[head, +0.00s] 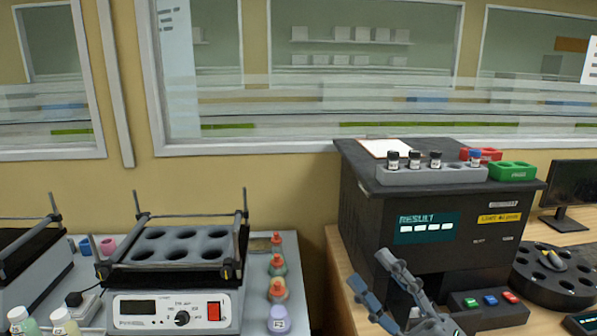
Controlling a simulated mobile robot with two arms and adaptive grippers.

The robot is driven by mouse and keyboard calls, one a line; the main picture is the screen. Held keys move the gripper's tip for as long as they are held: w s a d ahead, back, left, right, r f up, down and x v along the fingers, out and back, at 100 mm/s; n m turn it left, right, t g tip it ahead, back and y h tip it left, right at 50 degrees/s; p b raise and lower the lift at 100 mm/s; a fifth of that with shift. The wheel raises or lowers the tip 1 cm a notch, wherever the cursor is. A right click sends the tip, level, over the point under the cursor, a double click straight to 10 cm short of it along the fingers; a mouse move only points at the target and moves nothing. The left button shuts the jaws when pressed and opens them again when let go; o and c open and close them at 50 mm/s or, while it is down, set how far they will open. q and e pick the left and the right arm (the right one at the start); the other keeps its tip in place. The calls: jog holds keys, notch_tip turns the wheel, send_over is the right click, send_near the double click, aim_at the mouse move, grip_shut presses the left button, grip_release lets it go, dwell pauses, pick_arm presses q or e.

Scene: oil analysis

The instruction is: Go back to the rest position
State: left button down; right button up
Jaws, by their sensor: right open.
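My right gripper (380,285) shows at the bottom of the head view, in front of the black analyser (365,210). Its fingers are spread apart with nothing between them. It is left of the analyser's button panel and looks apart from the objects around it, though the exact depth is hard to tell. My left gripper is not in view.
A grey rack (440,176) with several dark vials stands on the analyser, beside red (492,153) and green (511,172) racks. A button box (487,312) and black carousel (530,285) are at right. A shaker (180,275) and several small bottles stand at left.

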jog(key=w+d+f+m+t+h, duration=0.25)
jog(key=d+f+m+h, duration=0.75)
jog(key=m+h, duration=0.5)
jog(key=s+d+f+m+g+h, duration=0.1)
jog(key=d+f+m+g, duration=0.15)
jog(key=f, duration=0.35)
jog(key=s+d+f+m+g+h, duration=0.1)
jog(key=s+f+m+g+h, duration=0.15)
jog(key=f, duration=0.25)
jog(key=s+a+f+g+y, duration=0.35)
jog(key=s+f+g, duration=0.85)
jog(key=s+f, duration=0.55)
jog(key=s+f+g+p, duration=0.2)
jog(key=s+f, duration=0.1)
jog(key=f, duration=2.2)
jog(key=s+d+f+p, duration=0.2)
jog(key=s+f, duration=1.1)
jog(key=s, duration=0.3)
jog(key=shift+s+d+g+h, duration=0.2)
jog(key=shift+s+g+h, duration=0.05)
jog(key=shift+g+h, duration=0.15)
